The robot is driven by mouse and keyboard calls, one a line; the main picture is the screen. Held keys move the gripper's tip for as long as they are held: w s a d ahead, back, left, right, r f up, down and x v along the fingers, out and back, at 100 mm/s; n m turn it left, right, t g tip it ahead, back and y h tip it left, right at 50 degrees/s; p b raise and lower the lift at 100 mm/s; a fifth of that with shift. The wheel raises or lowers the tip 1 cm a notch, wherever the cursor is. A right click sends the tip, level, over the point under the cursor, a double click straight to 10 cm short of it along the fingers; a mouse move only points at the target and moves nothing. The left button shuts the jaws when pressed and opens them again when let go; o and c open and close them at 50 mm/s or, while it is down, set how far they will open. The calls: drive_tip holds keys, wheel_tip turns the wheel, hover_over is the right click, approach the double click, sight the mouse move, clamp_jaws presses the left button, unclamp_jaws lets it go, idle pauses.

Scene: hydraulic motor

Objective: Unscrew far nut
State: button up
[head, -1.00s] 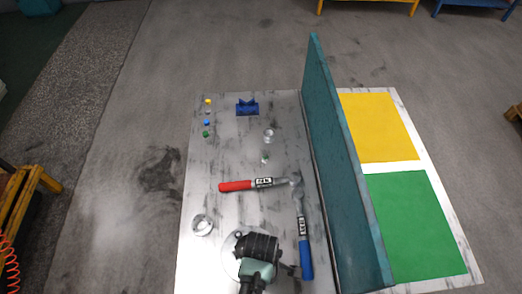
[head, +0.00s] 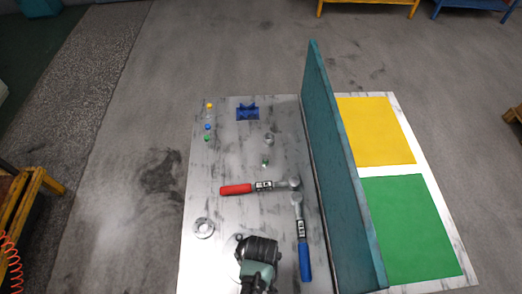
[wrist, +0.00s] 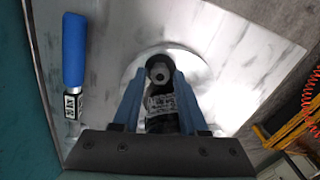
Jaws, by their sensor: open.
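In the wrist view, my gripper (wrist: 159,72) is open, its two blue fingers pointing at a dark motor-like part (wrist: 162,103) with a pale label. The fingers lie on either side of it in the picture; I cannot tell whether they touch it. Its round grey end shows between the fingertips, above a pale round disc (wrist: 205,72). In the head view a dark ribbed body with a pale green part stands at the bottom centre, over a pale disc; I cannot tell how much of it is my arm. I cannot make out the far nut.
A red-handled wrench (head: 237,189) and a blue-handled wrench (head: 305,262) lie on the metal table (head: 225,160). A teal wall (head: 340,180) stands to their right. Yellow (head: 377,130) and green (head: 410,225) areas lie beyond it. A ring (head: 204,228) and blue holder (head: 248,111) lie left.

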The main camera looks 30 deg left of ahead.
drive_tip(key=shift+m, duration=0.4)
drive_tip(key=shift+m, duration=0.4)
idle(0.4)
clamp_jaws()
drive_tip(key=n+p, duration=0.2)
drive_tip(key=n, duration=0.2)
drive_tip(key=shift+r, duration=0.15)
drive_tip(key=shift+n, duration=0.9)
